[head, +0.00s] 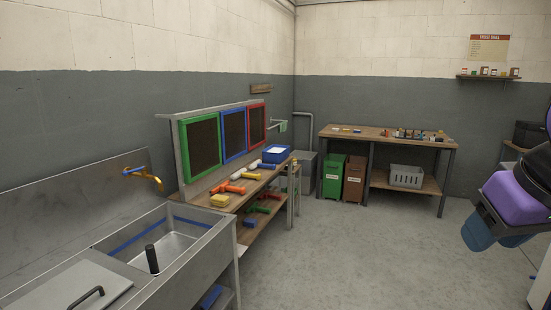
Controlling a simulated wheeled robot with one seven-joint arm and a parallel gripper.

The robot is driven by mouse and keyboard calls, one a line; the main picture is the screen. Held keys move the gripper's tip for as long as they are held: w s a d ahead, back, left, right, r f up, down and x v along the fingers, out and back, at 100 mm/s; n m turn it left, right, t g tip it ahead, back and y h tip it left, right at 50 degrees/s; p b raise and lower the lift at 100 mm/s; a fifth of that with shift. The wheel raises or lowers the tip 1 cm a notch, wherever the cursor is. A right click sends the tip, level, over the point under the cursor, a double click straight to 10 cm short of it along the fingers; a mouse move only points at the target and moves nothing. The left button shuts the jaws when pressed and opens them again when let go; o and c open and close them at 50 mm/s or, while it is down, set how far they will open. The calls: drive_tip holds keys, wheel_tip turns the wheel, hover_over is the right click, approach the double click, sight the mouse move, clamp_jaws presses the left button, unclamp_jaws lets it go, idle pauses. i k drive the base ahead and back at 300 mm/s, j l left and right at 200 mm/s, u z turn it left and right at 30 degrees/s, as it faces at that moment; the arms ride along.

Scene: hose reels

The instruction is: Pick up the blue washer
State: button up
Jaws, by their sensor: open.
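I cannot make out a blue washer for certain. Small parts lie on the wooden workbench (390,142) at the back, among them some small blue ones, too small to identify. Purple, black and dark blue parts, which look like my arm, show at the right edge. I see no gripper fingertips, and nothing held is visible.
A steel sink (165,245) stands at the left front. Beside it a bench carries framed panels, orange tools (228,187), a yellow block (219,201) and a blue-white box (276,154). Green (333,175) and brown bins (354,178) stand at the back. The middle floor is clear.

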sight(258, 163)
drive_tip(key=i, duration=0.55)
drive_tip(key=i+l+z, duration=0.1)
drive_tip(key=i+z, duration=0.25)
drive_tip(key=i, duration=0.55)
drive_tip(key=i+j+z, duration=0.15)
drive_tip(key=i+z, duration=0.15)
drive_tip(key=i, duration=0.55)
drive_tip(key=i+u, duration=0.15)
drive_tip(key=i, duration=0.4)
drive_tip(key=i+u, duration=0.15)
drive_tip(key=i, duration=0.4)
drive_tip(key=i+l+u, duration=0.15)
drive_tip(key=i, duration=0.4)
drive_tip(key=i+j+u, duration=0.1)
drive_tip(key=i+u, duration=0.5)
drive_tip(key=u, duration=0.2)
drive_tip(key=i+u, duration=0.4)
drive_tip(key=i+l+u, duration=0.2)
drive_tip(key=u, duration=0.2)
